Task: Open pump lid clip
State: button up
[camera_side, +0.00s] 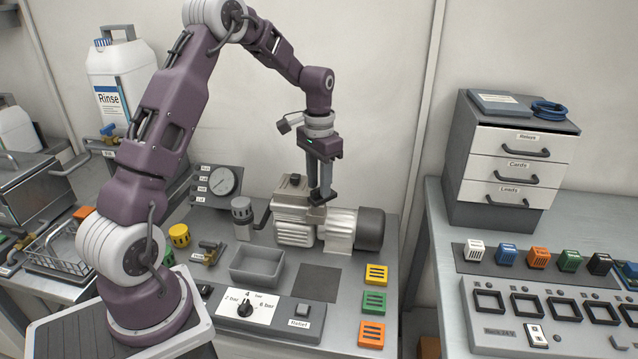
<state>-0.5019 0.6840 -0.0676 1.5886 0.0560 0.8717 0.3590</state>
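The pump (297,230) is a light grey ribbed unit with a dark motor end (369,229), standing at the back of the grey panel. Its lid (290,195) is on top at the left and looks closed. My gripper (321,200) points straight down over the pump's top, at the right edge of the lid. The fingertips are at or very near the pump's top. The lid clip cannot be made out; the fingers may hide it. Whether the fingers are apart or shut on something is too small to tell.
A gauge (222,181) and a grey filter (242,210) stand left of the pump. A grey tray (257,265), a dial (246,309) and yellow, green and orange blocks (374,302) lie in front. A drawer unit (512,160) stands on the right bench.

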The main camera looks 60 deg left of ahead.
notch_tip(320, 180, up, 7)
jog(key=shift+f, duration=0.15)
jog(key=s+d+r+t, duration=0.3)
jog(key=s+d+r, duration=0.9)
jog(key=d, duration=0.1)
jog(key=s+d+f+t, duration=0.1)
jog(key=s+d, duration=0.2)
jog(key=s, duration=0.4)
jog(key=s+d+f+t, duration=0.1)
jog(key=s+d, duration=0.2)
jog(key=s, duration=0.4)
jog(key=shift+s+d+m+t, duration=0.2)
jog(key=shift+d+m+t, duration=0.1)
jog(key=shift+d, duration=0.1)
